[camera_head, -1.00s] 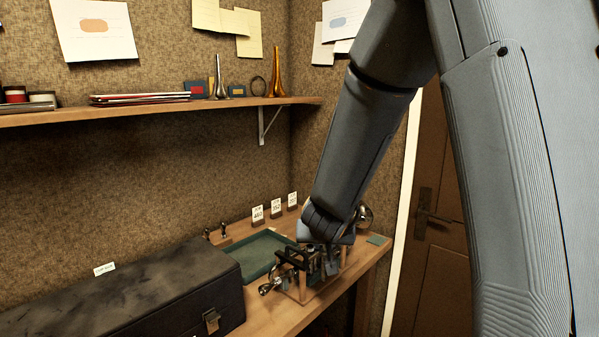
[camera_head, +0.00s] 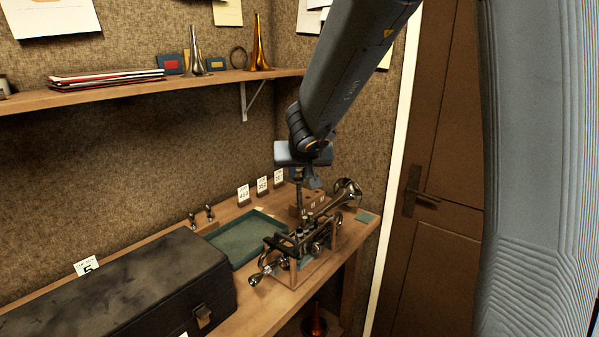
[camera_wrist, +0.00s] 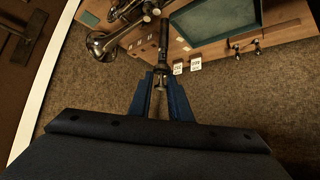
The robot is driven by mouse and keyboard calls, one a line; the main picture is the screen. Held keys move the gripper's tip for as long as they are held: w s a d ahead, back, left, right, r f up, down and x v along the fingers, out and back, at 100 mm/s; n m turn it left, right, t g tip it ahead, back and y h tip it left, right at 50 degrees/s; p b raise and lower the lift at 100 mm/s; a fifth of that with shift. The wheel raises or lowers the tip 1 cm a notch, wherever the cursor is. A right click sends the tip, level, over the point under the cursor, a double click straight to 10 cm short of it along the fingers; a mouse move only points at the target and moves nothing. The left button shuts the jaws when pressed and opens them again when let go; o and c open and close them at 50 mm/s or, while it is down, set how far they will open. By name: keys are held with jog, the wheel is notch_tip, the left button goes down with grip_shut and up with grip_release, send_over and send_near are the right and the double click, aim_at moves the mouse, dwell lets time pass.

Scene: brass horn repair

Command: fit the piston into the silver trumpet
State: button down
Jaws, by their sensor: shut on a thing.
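The silver trumpet (camera_head: 318,238) lies in a wooden stand on the bench, its bell to the back right and its mouthpiece end to the front left. Its bell and part of its tubing show at the top left of the wrist view (camera_wrist: 98,44). My gripper (camera_head: 303,179) is above the bench, behind the trumpet's valves, and points down. It is shut on the piston (camera_head: 299,198), a slim dark cylinder hanging roughly upright. In the wrist view, the piston (camera_wrist: 163,36) extends beyond the fingers (camera_wrist: 160,82), its thin stem between them. Whether its lower end touches anything is unclear.
A wooden block (camera_head: 309,202) stands behind the trumpet. A green tray (camera_head: 243,238) and a large black case (camera_head: 125,285) lie to the left. Number cards (camera_head: 262,185) stand along the wall. A shelf (camera_head: 130,91) runs above; a door (camera_head: 425,200) is right.

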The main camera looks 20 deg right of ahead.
aim_at(300, 198)
jog(key=shift+d, duration=0.1)
notch_tip(300, 198, down, 6)
jog(key=b, duration=0.5)
jog(key=shift+r+b, duration=0.15)
jog(key=shift+b, duration=0.15)
dwell(0.6)
jog(key=shift+f, duration=0.5)
dwell(1.4)
jog(key=shift+r+p, duration=0.4)
jog(key=shift+p, duration=0.05)
jog(key=shift+d+n+p, duration=0.15)
jog(key=shift+n+p, duration=0.15)
jog(key=shift+p, duration=0.2)
dwell(0.7)
jog(key=shift+w+a+p, duration=0.1)
jog(key=shift+a+p, duration=0.1)
jog(key=shift+p, duration=0.25)
dwell(0.9)
jog(key=shift+f+b, duration=1.15)
jog(key=shift+f, duration=0.1)
